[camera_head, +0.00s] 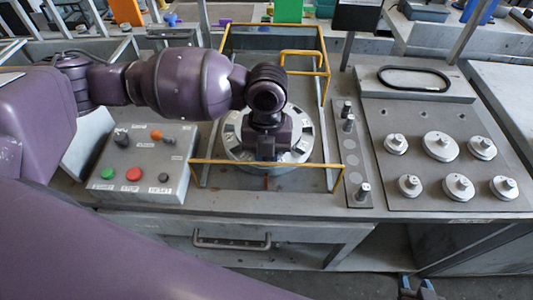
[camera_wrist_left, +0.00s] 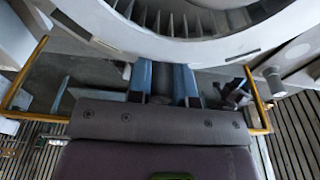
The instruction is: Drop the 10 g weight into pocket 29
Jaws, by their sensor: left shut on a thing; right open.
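My left gripper (camera_head: 268,152) is over the front part of the round pale rotor (camera_head: 235,145), inside the yellow frame. In the left wrist view its blue fingers (camera_wrist_left: 163,84) are shut on a small grey piece between them, mostly hidden; I take it to be the 10 g weight. The rotor rim (camera_wrist_left: 195,52) with its dark vanes is just beyond the fingertips. Labels on the rotor are too small to read, so I cannot tell which pocket is 29. My right gripper (camera_head: 418,289) shows at the bottom edge, open and away from the rotor.
The yellow frame (camera_head: 262,163) surrounds the rotor. A control box (camera_head: 150,165) with green and red buttons stands left. A strip (camera_head: 352,150) with small weights and a panel (camera_head: 440,185) with several knobbed discs lie right. A drawer handle (camera_head: 232,242) is below.

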